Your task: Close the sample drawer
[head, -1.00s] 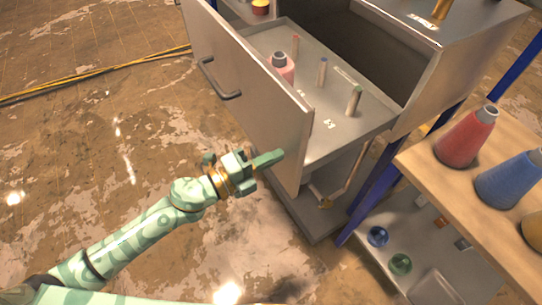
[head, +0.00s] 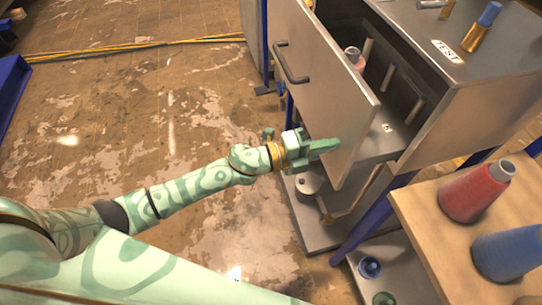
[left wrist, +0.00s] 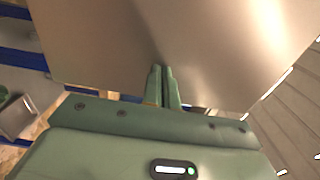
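The sample drawer (head: 325,95) is partly open, its grey front panel standing out from the metal cabinet (head: 480,80). A dark bar handle (head: 291,62) is on the panel. A pink cone spool (head: 354,58) and several short pegs show inside the drawer. My left gripper (head: 328,146) is at the panel's lower part, fingers toward it. In the left wrist view the gripper's fingers (left wrist: 163,88) are together with nothing between them, at the drawer's front panel (left wrist: 180,40); I cannot tell whether they touch it. My right gripper is not in view.
A wooden shelf (head: 430,205) with a red cone (head: 476,190) and a blue cone (head: 508,252) stands at the right. Blue posts stand beside the cabinet. A yellow cable (head: 140,45) crosses the floor. The floor at left is open.

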